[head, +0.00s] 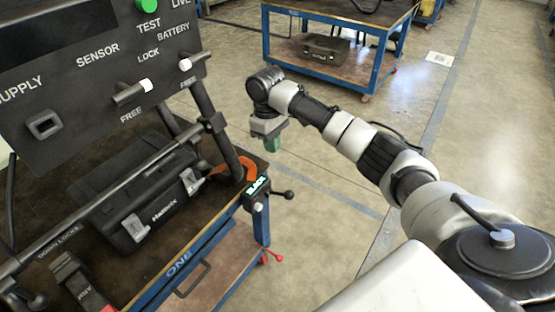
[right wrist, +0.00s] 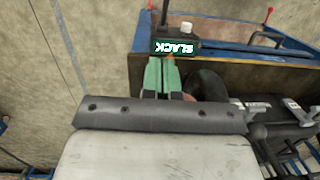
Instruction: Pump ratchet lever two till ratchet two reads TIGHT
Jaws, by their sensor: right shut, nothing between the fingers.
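A ratchet with a lit green sign reading SLACK (head: 258,187) sits at the right corner of the blue-edged bench. Its lever (head: 281,194) ends in a black ball and sticks out to the right. No number shows on this ratchet. My right gripper (head: 273,144) has green fingers and hangs beyond the corner, above and apart from the ratchet. In the right wrist view, its fingers (right wrist: 163,76) are together and empty, and point towards the SLACK sign (right wrist: 175,47). A dark lever (right wrist: 164,13) rises behind the sign. My left gripper is not in view.
A black case (head: 140,205) lies on the bench (head: 75,165) below a control panel (head: 90,75) with switches. A dark bar crosses above the case. An orange hook-like part (head: 246,171) lies beside the ratchet. Another blue table (head: 330,58) stands behind; open floor lies right.

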